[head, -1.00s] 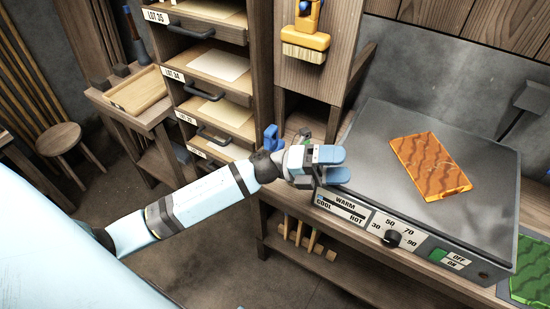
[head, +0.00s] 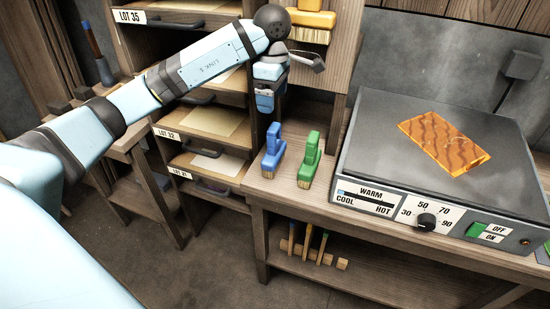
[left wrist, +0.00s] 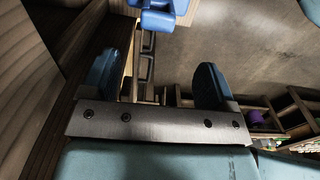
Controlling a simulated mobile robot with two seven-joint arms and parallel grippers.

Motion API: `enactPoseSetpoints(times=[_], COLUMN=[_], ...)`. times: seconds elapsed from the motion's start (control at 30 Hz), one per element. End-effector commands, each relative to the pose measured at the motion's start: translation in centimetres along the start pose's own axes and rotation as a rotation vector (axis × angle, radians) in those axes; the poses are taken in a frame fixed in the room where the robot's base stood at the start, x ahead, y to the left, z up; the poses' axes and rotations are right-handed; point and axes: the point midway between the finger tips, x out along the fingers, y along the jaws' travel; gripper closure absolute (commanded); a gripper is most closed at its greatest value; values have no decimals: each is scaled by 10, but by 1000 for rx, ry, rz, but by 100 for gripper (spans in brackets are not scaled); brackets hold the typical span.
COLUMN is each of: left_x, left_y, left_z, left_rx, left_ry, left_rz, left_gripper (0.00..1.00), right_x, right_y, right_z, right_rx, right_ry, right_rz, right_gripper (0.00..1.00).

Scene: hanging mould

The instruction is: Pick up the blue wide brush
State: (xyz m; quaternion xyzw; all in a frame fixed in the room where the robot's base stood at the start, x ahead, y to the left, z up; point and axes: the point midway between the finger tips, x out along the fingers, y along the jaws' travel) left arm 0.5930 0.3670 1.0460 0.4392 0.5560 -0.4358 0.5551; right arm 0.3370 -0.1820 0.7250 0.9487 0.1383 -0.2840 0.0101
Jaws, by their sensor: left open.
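The blue wide brush (head: 272,149) stands upright on the wooden bench at the left of the hot plate, its bristles down. Its blue top also shows at the upper edge of the left wrist view (left wrist: 160,14), beyond the fingers. My left gripper (head: 265,104) is open and empty, pointing down above the blue brush and apart from it. Its two blue fingers (left wrist: 157,80) stand wide apart in the left wrist view. My right gripper is in neither view.
A green brush (head: 309,160) stands close to the right of the blue one. A yellow brush (head: 308,22) hangs on the wooden panel behind. The hot plate (head: 390,150) carries an orange patterned sheet (head: 443,143). Shelves with labelled drawers (head: 208,120) stand left.

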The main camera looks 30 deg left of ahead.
Motion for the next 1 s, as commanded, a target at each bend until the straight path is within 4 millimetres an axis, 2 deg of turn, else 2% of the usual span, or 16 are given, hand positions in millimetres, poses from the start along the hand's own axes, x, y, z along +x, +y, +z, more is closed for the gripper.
enactPoseSetpoints(times=[0.2, 0.33, 0.67, 0.9, 1.0], left_x=[44, 66, 89, 125, 132], left_y=[-1, -1, 0, 2, 3], left_z=[1, 1, 2, 3, 3], left_rx=[1, 0, 1, 1, 0], left_ry=[-1, -3, -4, -4, -5], left_rz=[-5, -4, -3, -5, -3], left_gripper=[19, 19, 19, 19, 19], right_x=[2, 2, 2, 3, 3], right_y=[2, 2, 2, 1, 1], right_z=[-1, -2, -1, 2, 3], right_rx=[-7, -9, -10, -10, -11], right_ry=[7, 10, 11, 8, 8], right_rz=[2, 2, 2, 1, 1], right_gripper=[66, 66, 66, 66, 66])
